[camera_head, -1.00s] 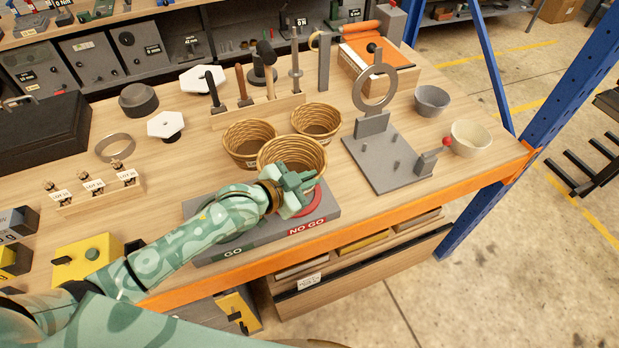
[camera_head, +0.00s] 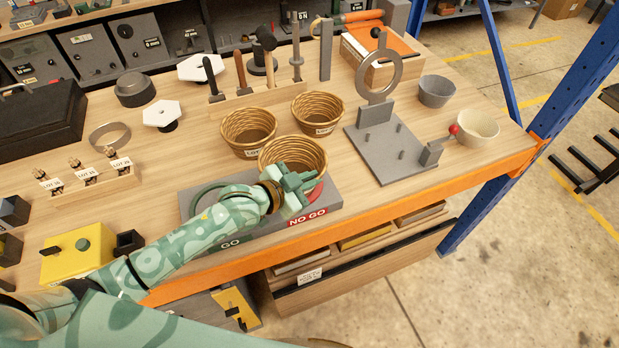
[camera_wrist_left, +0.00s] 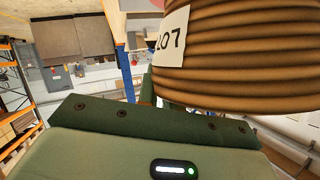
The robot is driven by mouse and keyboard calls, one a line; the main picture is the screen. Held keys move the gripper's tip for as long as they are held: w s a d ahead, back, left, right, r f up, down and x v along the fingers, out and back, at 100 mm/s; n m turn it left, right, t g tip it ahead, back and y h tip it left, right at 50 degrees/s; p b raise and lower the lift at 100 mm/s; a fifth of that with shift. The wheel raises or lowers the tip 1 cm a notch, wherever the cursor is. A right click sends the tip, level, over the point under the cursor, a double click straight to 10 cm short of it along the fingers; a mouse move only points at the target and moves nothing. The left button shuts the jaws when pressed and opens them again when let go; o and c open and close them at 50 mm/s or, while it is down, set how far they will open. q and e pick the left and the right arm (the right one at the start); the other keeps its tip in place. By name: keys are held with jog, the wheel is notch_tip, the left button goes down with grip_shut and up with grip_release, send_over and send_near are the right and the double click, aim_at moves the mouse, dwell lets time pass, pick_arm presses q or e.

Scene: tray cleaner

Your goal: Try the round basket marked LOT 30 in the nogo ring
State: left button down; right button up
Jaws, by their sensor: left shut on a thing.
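My left gripper (camera_head: 296,190) is shut on a round woven basket (camera_head: 292,154) over the grey gauge board (camera_head: 262,232). The basket also fills the upper right of the left wrist view (camera_wrist_left: 235,62), upright, with a white label only partly readable, so I cannot tell its lot. The red NO GO ring (camera_head: 318,192) shows partly beside the gripper. I cannot tell whether the basket touches it. The green GO ring (camera_head: 196,200) lies at the board's left, partly behind my arm. Two more baskets stand behind, one left (camera_head: 248,132) and one right (camera_head: 318,113). My right gripper is out of view.
A grey stand with an upright ring (camera_head: 380,150) is right of the board. A grey bowl (camera_head: 436,92) and a cream bowl (camera_head: 477,130) stand beyond it. A tool rack (camera_head: 260,100) is behind the baskets. A yellow box (camera_head: 78,257) is at front left.

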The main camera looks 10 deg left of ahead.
pick_arm(q)
jog(key=shift+f, duration=0.2)
jog(key=c, duration=1.5)
grip_release()
jog(key=v, duration=1.6)
jog(key=shift+s+r, duration=0.15)
jog(key=shift+a, duration=0.1)
